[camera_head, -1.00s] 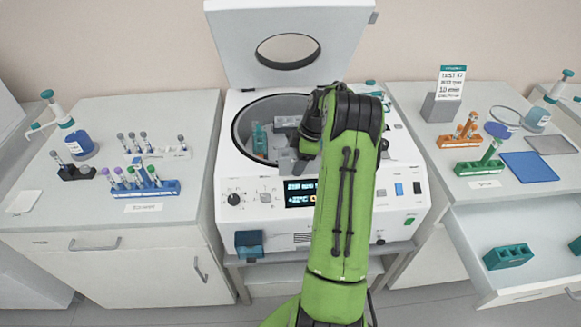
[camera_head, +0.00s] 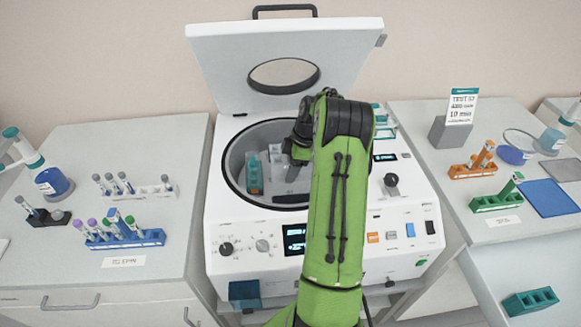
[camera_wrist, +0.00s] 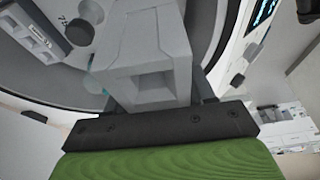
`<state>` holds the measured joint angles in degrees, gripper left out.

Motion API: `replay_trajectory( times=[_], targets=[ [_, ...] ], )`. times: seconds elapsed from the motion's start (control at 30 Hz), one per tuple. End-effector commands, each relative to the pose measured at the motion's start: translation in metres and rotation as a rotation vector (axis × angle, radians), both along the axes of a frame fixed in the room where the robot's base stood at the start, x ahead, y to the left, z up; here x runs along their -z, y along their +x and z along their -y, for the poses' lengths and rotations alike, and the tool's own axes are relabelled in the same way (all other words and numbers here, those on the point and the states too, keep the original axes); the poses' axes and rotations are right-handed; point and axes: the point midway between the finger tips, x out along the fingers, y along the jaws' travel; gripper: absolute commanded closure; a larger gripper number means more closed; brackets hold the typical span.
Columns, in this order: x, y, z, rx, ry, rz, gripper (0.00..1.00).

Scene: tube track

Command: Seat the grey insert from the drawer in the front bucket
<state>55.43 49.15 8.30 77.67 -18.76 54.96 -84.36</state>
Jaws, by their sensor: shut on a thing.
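My gripper (camera_wrist: 152,92) is shut on the grey insert (camera_wrist: 150,55), a block with a square hollow, in the wrist view. In the head view my gripper (camera_head: 297,150) is over the centrifuge bowl, largely hidden behind my green arm. The dark rectangular shape at the near side of the bowl (camera_head: 291,199) looks like the front bucket; the insert appears apart from it, above and behind. A teal insert (camera_head: 253,174) stands at the bowl's left. The drawer (camera_head: 500,262) is open at the lower right and holds a teal block (camera_head: 530,301).
The centrifuge lid (camera_head: 222,62) stands raised behind the bowl. The bowl rim (camera_head: 228,168) surrounds my gripper. Tube racks stand on both side counters, including a blue one (camera_head: 135,240) and a green one (camera_head: 497,202). A sign (camera_head: 461,107) stands at the right.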

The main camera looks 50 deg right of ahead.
Motion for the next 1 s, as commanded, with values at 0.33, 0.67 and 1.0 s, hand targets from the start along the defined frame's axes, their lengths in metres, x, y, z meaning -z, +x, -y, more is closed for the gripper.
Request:
replay_trajectory(
  times=[0.33,0.67,1.0],
  targets=[
    [0.031,0.000,-0.001,0.000,0.002,-0.001,0.76],
    [0.069,0.000,0.000,0.001,0.000,0.000,0.76],
    [0.088,0.000,0.000,0.001,0.001,-0.001,0.76]
  ],
)
